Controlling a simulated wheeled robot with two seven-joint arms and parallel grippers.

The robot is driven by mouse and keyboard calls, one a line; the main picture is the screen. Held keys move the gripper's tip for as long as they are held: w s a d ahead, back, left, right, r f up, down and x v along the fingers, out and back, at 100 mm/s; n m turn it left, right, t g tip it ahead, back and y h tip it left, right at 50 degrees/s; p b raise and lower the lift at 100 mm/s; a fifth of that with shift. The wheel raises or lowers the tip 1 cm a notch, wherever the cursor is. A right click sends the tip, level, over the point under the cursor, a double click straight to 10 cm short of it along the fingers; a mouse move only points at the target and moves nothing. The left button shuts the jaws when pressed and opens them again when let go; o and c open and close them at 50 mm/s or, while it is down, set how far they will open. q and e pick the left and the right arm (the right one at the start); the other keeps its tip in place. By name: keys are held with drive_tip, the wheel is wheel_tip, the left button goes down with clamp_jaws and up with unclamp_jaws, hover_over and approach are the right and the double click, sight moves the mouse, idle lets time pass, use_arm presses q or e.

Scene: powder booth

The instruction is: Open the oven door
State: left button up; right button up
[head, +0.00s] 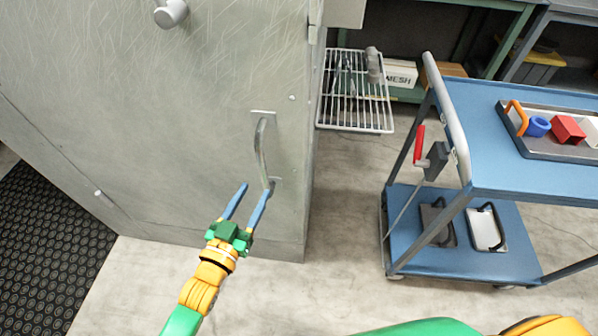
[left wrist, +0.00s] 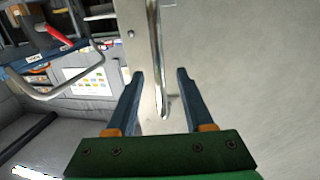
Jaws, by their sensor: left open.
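The oven door (head: 180,130) is a large scratched grey metal panel at the left of the head view, and it looks shut. Its handle (head: 261,150) is a curved metal bar near the door's right edge; it also shows in the left wrist view (left wrist: 155,50). My left gripper (head: 245,188) is open, with its blue fingers pointing at the door near the handle's lower end. In the left wrist view the handle's end lies between the two fingers (left wrist: 161,85) in the picture; I cannot tell how deep it sits. My right gripper is not in view.
A blue two-shelf cart (head: 500,180) with a tray of parts (head: 540,152) stands at the right. A wire rack (head: 355,110) sticks out beside the oven. A black mat (head: 45,245) lies at the left. The floor between oven and cart is clear.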

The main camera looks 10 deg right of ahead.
sight(262, 176)
use_arm(q)
drive_tip(key=shift+w+d+r+t, duration=0.3)
drive_tip(key=shift+w+d+r, duration=0.4)
drive_tip(key=shift+w, duration=0.2)
drive_tip(key=x, duration=0.4)
drive_tip(key=shift+w+f, duration=0.1)
drive_tip(key=shift+f, duration=0.1)
drive_tip(key=shift+a, duration=0.1)
clamp_jaws()
idle(0.3)
